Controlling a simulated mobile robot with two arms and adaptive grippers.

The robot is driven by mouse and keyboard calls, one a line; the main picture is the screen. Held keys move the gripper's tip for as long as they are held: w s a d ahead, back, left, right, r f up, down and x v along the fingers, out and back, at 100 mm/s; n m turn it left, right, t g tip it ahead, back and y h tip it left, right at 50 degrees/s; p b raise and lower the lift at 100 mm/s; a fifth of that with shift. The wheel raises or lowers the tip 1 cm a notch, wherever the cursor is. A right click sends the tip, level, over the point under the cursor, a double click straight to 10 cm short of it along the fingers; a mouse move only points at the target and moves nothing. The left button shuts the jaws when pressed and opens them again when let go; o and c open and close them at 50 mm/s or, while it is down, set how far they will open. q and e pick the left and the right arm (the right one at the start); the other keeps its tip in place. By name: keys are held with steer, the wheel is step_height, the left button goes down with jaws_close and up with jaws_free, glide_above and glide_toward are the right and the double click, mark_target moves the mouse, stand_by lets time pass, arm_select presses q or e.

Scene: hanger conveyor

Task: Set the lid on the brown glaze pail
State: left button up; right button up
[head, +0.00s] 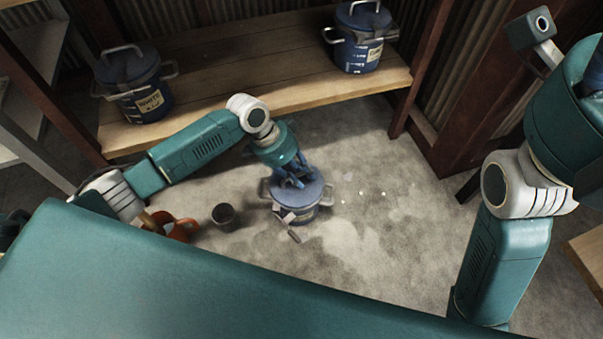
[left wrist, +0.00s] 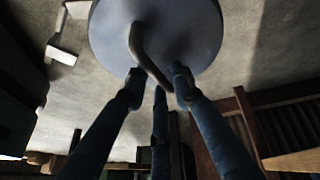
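The pail (head: 309,213) stands on the floor in the middle of the head view, with lugs at its sides; its brown content is hidden. A round blue-grey lid (head: 313,189) is over its top. Whether it is fully seated cannot be told. In the left wrist view the lid (left wrist: 185,25) covers the upper middle, and its curved handle (left wrist: 147,58) runs down between my fingertips. My left gripper (head: 291,181) points down at the lid. Its fingers (left wrist: 158,82) converge around the handle and look shut on it. My right gripper is out of view.
A wooden shelf (head: 235,72) behind carries a pail labelled WHITE (head: 150,103) and a blue pail (head: 357,52), both lidded. A dark cup (head: 224,216) and an orange object (head: 183,229) are left of the floor pail. Floor to the right is mostly clear.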

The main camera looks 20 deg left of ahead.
arm_select(q)
steer(key=o, duration=0.6)
steer(key=shift+c, duration=0.2)
steer(key=v, duration=1.2)
